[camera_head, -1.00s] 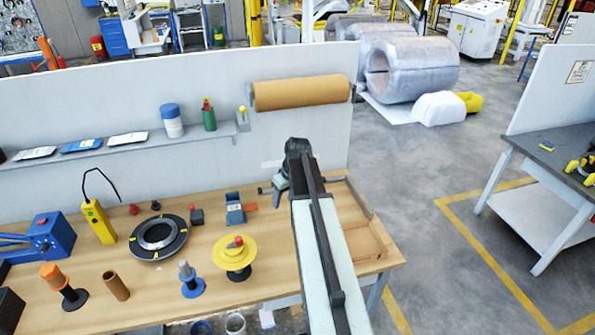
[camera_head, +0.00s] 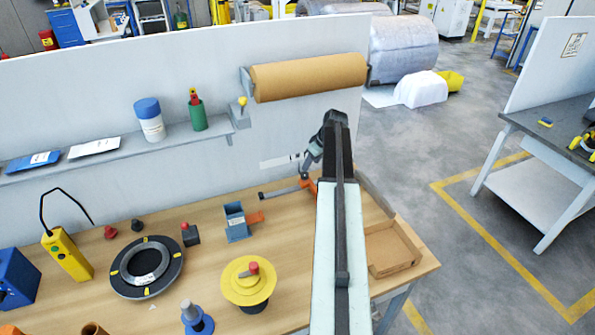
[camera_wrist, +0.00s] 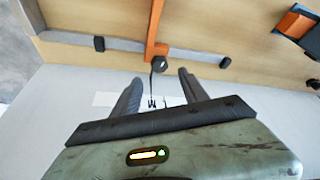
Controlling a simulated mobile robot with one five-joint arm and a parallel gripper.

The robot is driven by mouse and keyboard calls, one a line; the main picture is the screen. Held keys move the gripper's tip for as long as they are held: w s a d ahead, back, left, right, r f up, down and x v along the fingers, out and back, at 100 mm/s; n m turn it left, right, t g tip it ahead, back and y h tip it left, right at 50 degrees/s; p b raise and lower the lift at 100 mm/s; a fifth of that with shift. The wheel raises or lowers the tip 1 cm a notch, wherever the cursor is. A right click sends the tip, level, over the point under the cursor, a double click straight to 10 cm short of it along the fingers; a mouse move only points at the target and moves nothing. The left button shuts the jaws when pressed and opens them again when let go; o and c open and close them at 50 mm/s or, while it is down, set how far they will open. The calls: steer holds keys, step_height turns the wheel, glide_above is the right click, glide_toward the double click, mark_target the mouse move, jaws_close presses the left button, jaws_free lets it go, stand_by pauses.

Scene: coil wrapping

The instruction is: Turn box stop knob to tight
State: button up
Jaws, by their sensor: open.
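The box stop shows in the wrist view as an orange bar (camera_wrist: 154,30) across a grey rail (camera_wrist: 120,44) with black end caps. A small dark round knob (camera_wrist: 159,65) sits at the end of the orange bar. My gripper (camera_wrist: 160,80) is open and empty, its two dark fingers pointing at the knob, which appears between and just beyond the tips. I cannot tell whether they touch it. In the head view the orange part of the stop (camera_head: 311,186) shows low by the wall, partly hidden by my arm. My gripper (camera_head: 311,158) is just above it.
An open cardboard box (camera_head: 392,248) lies right of my arm. A blue holder (camera_head: 236,222) and a yellow spool (camera_head: 248,281) stand to the left. The white back wall (camera_head: 200,75) is close behind, with a brown paper roll (camera_head: 308,77) above.

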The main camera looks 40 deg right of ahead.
mark_target(305, 174)
steer(key=b+x, duration=0.7)
steer(key=x, duration=0.1)
steer(key=shift+w+d, duration=0.1)
steer(key=shift+w, duration=0.15)
steer(key=shift+r, duration=0.1)
